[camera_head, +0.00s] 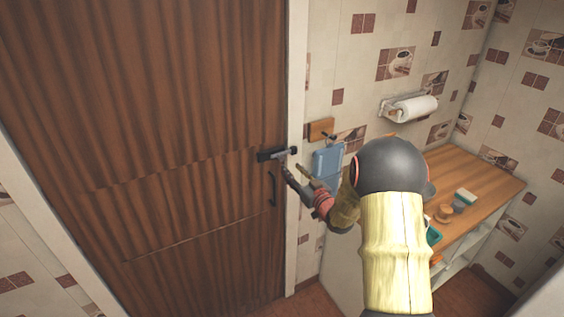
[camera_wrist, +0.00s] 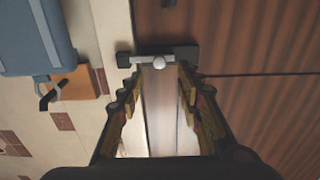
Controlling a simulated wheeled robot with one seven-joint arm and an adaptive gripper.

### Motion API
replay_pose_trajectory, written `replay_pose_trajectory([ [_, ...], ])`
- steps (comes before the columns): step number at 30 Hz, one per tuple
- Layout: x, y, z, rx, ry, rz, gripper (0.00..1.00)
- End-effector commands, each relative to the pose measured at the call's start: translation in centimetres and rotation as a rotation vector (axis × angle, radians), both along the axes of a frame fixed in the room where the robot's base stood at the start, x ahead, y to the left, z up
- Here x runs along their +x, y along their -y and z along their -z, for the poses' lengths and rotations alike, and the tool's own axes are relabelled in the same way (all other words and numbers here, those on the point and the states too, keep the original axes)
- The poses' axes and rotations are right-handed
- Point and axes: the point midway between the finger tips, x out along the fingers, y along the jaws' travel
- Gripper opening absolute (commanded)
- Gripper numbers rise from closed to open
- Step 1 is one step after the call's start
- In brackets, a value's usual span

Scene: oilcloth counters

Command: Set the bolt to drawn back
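The bolt (camera_head: 276,154) is a dark fitting on the right edge of the brown wooden door (camera_head: 180,120), above a dark pull handle (camera_head: 272,188). In the wrist view the bolt (camera_wrist: 158,60) shows a pale bar with a round light knob (camera_wrist: 159,63), a dark block at each end. The bar spans from the door side to the frame side. My gripper (camera_head: 295,166) is at the bolt; in the wrist view its fingers (camera_wrist: 157,80) are apart, one on each side of the knob, with nothing visibly held. Whether they touch the bolt I cannot tell.
A blue item (camera_head: 328,160) hangs from a wooden hook board (camera_head: 321,129) on the tiled wall, close to my gripper. A paper roll (camera_head: 413,108) hangs further right. A wooden counter (camera_head: 470,180) with small items stands below it.

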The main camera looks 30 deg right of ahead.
Motion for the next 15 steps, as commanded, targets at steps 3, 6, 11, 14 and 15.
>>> replay_pose_trajectory([
  [3, 1.7, -0.1, 0.0, -0.001, -0.001, -0.001, 0.35],
  [6, 3.4, -0.2, 0.1, -0.001, -0.001, -0.001, 0.35],
  [11, 5.5, -0.2, 0.1, 0.0, -0.002, 0.0, 0.35],
  [14, 6.4, -0.3, 0.0, -0.001, -0.002, 0.0, 0.35],
  [15, 6.6, -0.3, 0.0, -0.001, -0.002, 0.001, 0.35],
])
